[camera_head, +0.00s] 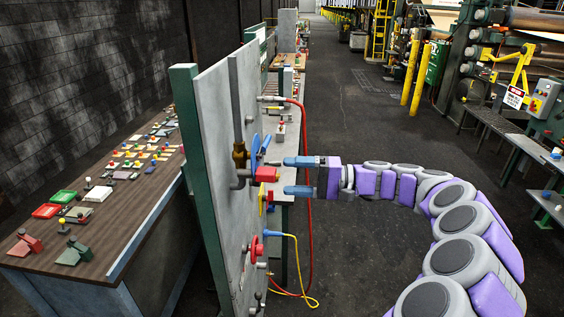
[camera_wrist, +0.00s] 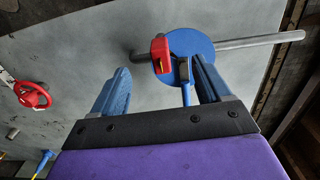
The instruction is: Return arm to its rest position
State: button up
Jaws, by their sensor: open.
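My purple arm reaches in from the right in the head view, curving toward an upright grey panel (camera_head: 215,110). My gripper (camera_head: 284,176) has two blue fingers, spread apart with a gap between them. In the wrist view my gripper (camera_wrist: 162,82) faces a blue round disc (camera_wrist: 188,45) with a red block (camera_wrist: 160,52) on it. A grey pipe (camera_wrist: 250,42) runs behind the disc. The red block also shows in the head view (camera_head: 265,174), just left of the fingers. No object is visibly clamped between the fingers; exact contact cannot be told.
A red valve wheel (camera_head: 257,248), a red hose (camera_head: 307,130) and a yellow cable (camera_head: 298,262) are on the panel near my arm. A cluttered workbench (camera_head: 140,215) stands left. Yellow posts (camera_head: 416,75) and machinery stand right. Dark floor (camera_head: 350,120) is open between.

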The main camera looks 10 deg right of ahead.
jog(key=s+a+f+n+g+h+b, duration=0.2)
jog(key=s+a+f+g+h+b, duration=0.25)
jog(key=s+a, duration=0.5)
jog(key=s+a+f+n+g+h+b, duration=0.3)
jog(key=s+a+f, duration=0.35)
jog(key=s, duration=0.55)
jog(key=s+d+f+h+b, duration=0.3)
jog(key=s+d+f+h, duration=0.2)
jog(key=s+f, duration=0.3)
jog(key=s+d+f+m+h+b, duration=0.1)
jog(key=s+d+f+h+b, duration=0.2)
jog(key=s+d+f, duration=0.5)
jog(key=s+f+h, duration=0.1)
jog(key=s, duration=0.2)
jog(key=shift+s+h+b, duration=0.15)
jog(key=shift+h+b, duration=0.2)
jog(key=shift+b, duration=0.05)
jog(key=shift+a+t, duration=0.15)
jog(key=shift+t, duration=0.1)
